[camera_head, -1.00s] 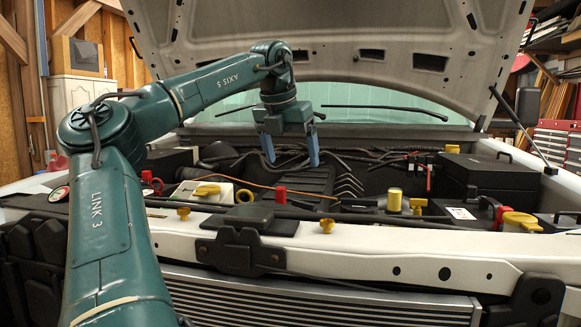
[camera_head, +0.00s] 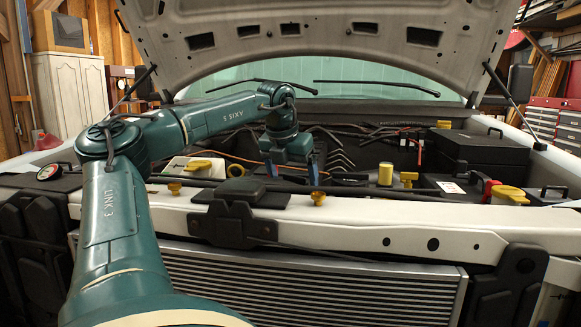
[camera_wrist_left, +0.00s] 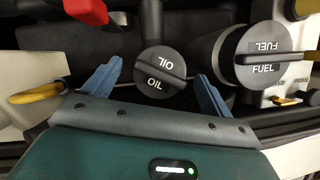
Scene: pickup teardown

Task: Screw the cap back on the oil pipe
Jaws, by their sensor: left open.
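The round black cap marked OIL (camera_wrist_left: 160,73) shows in the left wrist view. It sits at the end of a black pipe (camera_wrist_left: 152,22), and it hides the joint, so I cannot tell how tightly it is seated. My left gripper (camera_wrist_left: 158,75) is open, with one blue finger on each side of the cap and gaps between fingers and cap. In the head view my left gripper (camera_head: 292,167) reaches down into the engine bay behind the front crossmember, and the cap cannot be made out there. My right gripper is not in view.
A larger black FUEL cap (camera_wrist_left: 265,58) stands close beside the right finger. A red part (camera_wrist_left: 86,10) is at the upper left, and a yellow loop (camera_wrist_left: 36,95) at the left. The white crossmember (camera_head: 360,215) and yellow cylinder (camera_head: 385,174) are near the arm in the head view.

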